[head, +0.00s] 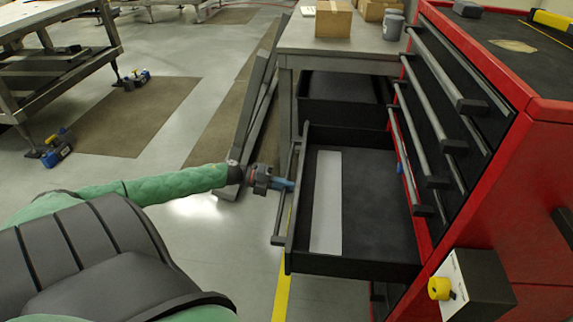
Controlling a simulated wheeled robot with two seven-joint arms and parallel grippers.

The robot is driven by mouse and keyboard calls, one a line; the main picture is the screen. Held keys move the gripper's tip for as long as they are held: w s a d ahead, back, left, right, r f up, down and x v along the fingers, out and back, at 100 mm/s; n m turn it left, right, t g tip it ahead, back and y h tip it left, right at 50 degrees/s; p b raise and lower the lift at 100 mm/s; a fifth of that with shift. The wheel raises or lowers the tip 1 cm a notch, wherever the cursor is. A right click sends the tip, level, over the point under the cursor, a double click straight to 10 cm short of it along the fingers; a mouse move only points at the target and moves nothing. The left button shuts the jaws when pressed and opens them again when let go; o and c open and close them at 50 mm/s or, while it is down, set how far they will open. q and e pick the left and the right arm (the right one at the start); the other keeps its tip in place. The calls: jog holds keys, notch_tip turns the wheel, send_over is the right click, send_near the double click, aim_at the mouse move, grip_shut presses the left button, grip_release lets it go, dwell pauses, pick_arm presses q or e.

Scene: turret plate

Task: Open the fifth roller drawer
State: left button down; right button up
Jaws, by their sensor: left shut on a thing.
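A black drawer (380,235) of the red roller cabinet (500,215) is pulled out to the left, well open, with a pale flat strip (327,200) lying inside. Its front carries a long grey bar handle (278,238). My left gripper (287,184) is shut on this handle near its middle, at the outer side of the drawer front. The fingertips are small and partly hidden by the handle. I cannot count which drawer this is from the top. Several shut drawers with bar handles (430,125) sit above it. My right gripper is not in view.
A grey workbench (345,38) with cardboard boxes and a dark shelf or drawer (340,87) stands beyond. Dark beams (252,110) lean beside it. A box with a yellow knob (439,288) sticks out from the cabinet's near side. Open floor lies left of the drawer.

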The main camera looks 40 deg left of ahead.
pick_arm(q)
jog(key=c, duration=1.5)
grip_release()
jog(key=shift+r, duration=0.1)
jog(key=shift+s+a, duration=0.15)
jog(key=shift+a, duration=0.05)
jog(key=v, duration=0.7)
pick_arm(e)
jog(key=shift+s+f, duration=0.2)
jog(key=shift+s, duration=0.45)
